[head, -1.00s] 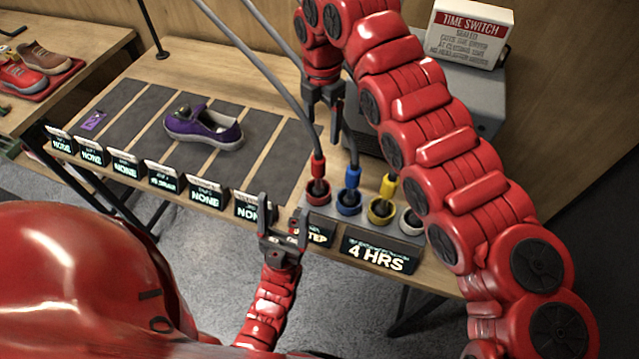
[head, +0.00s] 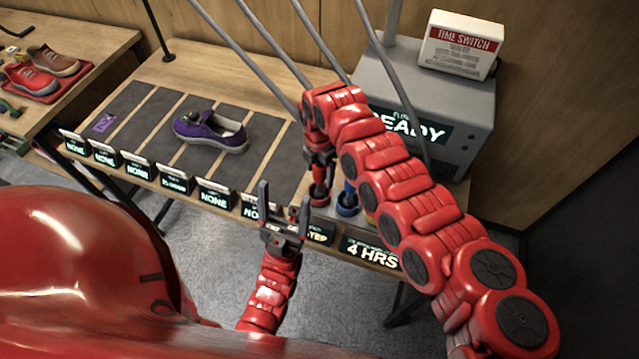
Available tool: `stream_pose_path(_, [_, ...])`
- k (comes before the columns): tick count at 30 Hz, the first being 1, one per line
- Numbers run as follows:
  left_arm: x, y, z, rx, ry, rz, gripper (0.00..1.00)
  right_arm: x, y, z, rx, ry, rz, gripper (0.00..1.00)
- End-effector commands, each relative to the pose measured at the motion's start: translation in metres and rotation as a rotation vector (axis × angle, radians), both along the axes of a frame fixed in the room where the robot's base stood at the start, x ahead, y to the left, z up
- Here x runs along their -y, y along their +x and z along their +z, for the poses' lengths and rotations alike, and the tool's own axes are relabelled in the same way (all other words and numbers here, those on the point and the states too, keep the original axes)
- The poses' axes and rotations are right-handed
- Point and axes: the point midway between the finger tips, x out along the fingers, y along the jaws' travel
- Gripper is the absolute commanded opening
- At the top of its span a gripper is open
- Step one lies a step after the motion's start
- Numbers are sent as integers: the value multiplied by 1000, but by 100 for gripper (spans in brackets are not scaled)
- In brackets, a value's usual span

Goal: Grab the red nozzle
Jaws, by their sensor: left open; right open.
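The red nozzle (head: 319,175) stands upright in its red-rimmed holder (head: 319,199) at the left end of the row. My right gripper (head: 320,164) points down from above, directly at the red nozzle, with its jaws open. Its fingers overlap the nozzle's upper part in the picture, and I cannot tell whether they touch it. My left gripper (head: 285,198) is open and empty, pointing up in front of the table's front edge, left of and nearer than the nozzle.
The blue nozzle (head: 348,190) stands just right of the red one; other nozzles are mostly hidden behind my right arm. Grey hoses rise behind. A grey machine (head: 455,110) carries a time switch sign (head: 462,42). A purple sneaker (head: 212,131) lies on the mats.

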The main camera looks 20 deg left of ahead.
Motion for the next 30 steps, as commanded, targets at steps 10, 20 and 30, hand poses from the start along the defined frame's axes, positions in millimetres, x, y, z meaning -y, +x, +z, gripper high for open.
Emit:
stream_pose_path(10, [0, 0, 1, 0, 0, 0, 77, 0, 0, -3, 2, 1, 1, 63])
stream_pose_path(20, [0, 0, 1, 0, 0, 0, 77, 0, 0, -3, 2, 1, 1, 4])
stream_pose_path(30, [0, 0, 1, 0, 0, 0, 77, 0, 1, -3, 2, 1, 1, 0])
